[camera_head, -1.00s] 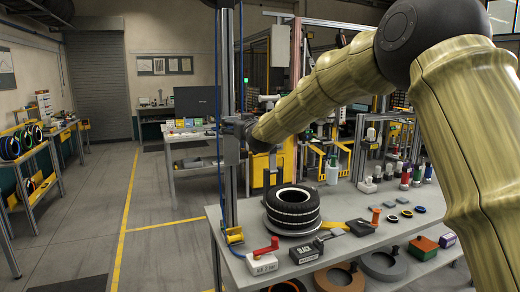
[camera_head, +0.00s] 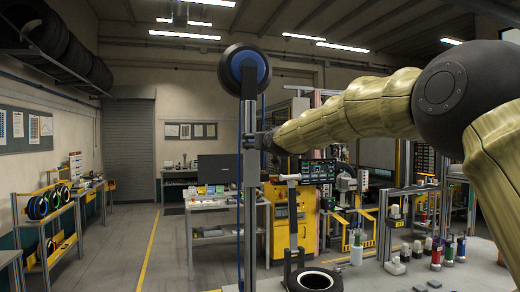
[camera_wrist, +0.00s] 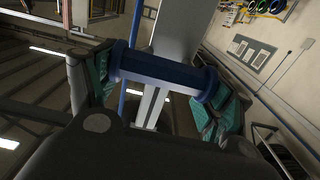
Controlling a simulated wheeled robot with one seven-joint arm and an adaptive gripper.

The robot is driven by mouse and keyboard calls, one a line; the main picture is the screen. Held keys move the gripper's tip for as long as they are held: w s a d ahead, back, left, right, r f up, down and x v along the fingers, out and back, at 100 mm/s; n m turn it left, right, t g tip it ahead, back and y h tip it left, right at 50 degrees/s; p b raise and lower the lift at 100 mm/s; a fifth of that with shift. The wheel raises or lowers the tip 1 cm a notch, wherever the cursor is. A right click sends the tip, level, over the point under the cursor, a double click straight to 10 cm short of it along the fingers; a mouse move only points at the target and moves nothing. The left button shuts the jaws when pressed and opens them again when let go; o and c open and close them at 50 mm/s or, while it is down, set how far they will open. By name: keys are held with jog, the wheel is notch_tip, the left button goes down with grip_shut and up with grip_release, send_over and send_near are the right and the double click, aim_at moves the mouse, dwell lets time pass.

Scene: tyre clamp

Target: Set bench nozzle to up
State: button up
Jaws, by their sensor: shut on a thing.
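My gripper (camera_head: 262,142) is at a tall grey post (camera_head: 249,200) in the head view, about midway up the part of it in view. In the wrist view, my gripper (camera_wrist: 160,76) is shut on a blue spool-shaped handle (camera_wrist: 165,73), with its teal pads at the two ends. The post stands right behind the handle. Blue lines run along the post, and a black wheel with a blue centre (camera_head: 245,72) is at its top. I cannot make out a separate nozzle; the carriage is mostly hidden by my gripper.
A black tyre (camera_head: 313,280) lies on the bench at the bottom of the head view. Bottles and small parts stand on the bench to its right. A workbench with a monitor (camera_head: 219,168) and a yellow cabinet (camera_head: 290,222) stand behind. Open floor lies left of the post.

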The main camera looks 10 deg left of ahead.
jog(key=shift+r, duration=0.2)
jog(key=o, duration=1.4)
jog(key=shift+f, duration=0.1)
jog(key=shift+v, duration=6)
jog(key=shift+f, duration=0.1)
